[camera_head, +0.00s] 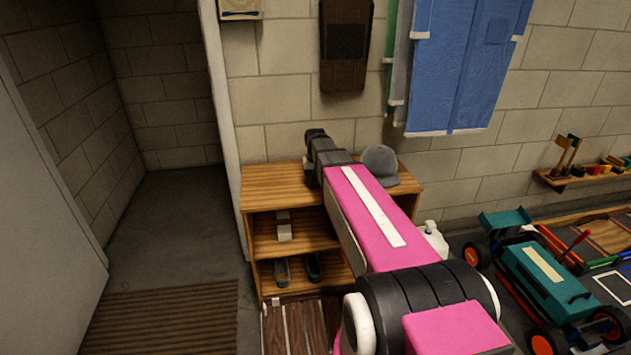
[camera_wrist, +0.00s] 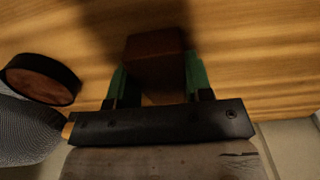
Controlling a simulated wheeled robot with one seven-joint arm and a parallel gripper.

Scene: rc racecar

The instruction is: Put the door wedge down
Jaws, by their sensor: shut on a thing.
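The door wedge shows in the wrist view as a dark reddish-brown block (camera_wrist: 155,52). My gripper (camera_wrist: 156,78) is shut on it, with a green-padded finger on either side. Pale brown wood grain lies behind the wedge; I cannot tell whether the wedge touches it. In the head view my gripper (camera_head: 317,138) is over the top of the wooden shelf unit (camera_head: 275,183), towards its back edge. The wedge cannot be made out there.
A grey cap (camera_head: 380,164) sits on the shelf top, right of my gripper. A round, dark-rimmed thing (camera_wrist: 40,78) is left of the wedge in the wrist view. Shoes (camera_head: 282,271) stand on the lower shelf. A brown panel (camera_head: 346,45) hangs on the wall above.

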